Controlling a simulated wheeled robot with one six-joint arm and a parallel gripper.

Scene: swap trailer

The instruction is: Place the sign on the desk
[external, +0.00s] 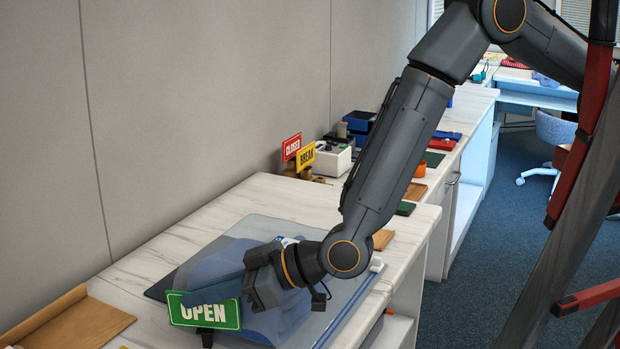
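A green sign with a white border and the word OPEN (178,310) is at the lower left of the external view, slightly tilted. A dark blue-grey piece covers part of its upper edge, and a small black part shows below it. My gripper (243,290) is right beside the sign's right end, low over the counter. Its fingertips are not clear, so I cannot tell whether they grip the sign. A white marble-topped counter (150,268) runs along the wall. A light blue desk (540,92) stands at the far back right.
A blue, cloth-like heap (290,318) lies on a clear sheet under my gripper. A brown wooden tray (75,325) is at the front left. A red CLOSED sign (292,147), a yellow BREAK sign (307,157) and a white device (332,158) stand farther back. Marble left of the sheet is bare.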

